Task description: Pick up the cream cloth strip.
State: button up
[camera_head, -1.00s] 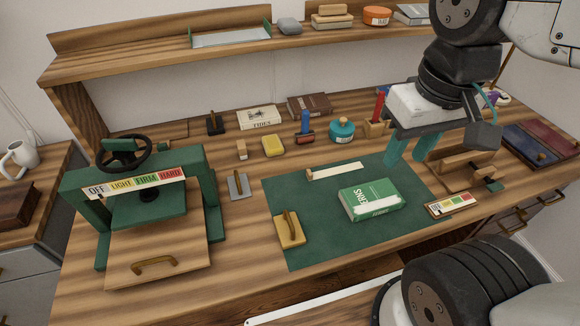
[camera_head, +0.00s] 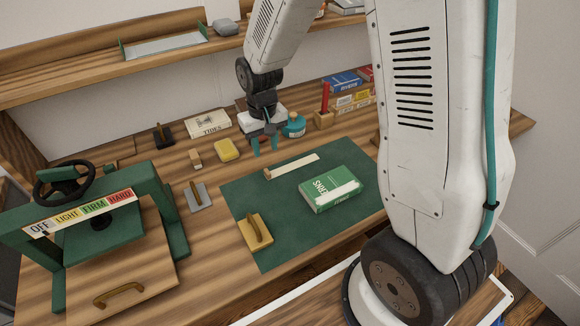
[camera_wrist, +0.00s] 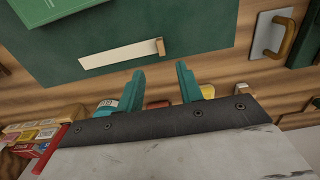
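The cream cloth strip (camera_head: 294,166) lies on the green mat (camera_head: 245,200), left of and behind the green book. A small wooden piece sits at its left end. In the wrist view the strip (camera_wrist: 115,56) lies ahead of the fingers, its wooden end nearest them. My gripper (camera_head: 265,148) is open and empty, with teal fingers pointing down near the mat's back edge, behind the strip's wooden end. In the wrist view the two fingertips (camera_wrist: 161,71) are spread apart, with nothing between them.
The green book (camera_head: 331,189) has a pale band across it. A teal round pot (camera_head: 294,126) and a yellow block (camera_head: 227,150) stand close around my gripper. A yellow handled tool (camera_head: 255,232) sits at the mat's left front. The green press (camera_head: 100,225) is at left.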

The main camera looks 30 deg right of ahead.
aim_at(267, 170)
notch_tip(267, 170, down, 9)
jog(key=shift+w+a+f, duration=0.1)
grip_shut()
dwell(0.4)
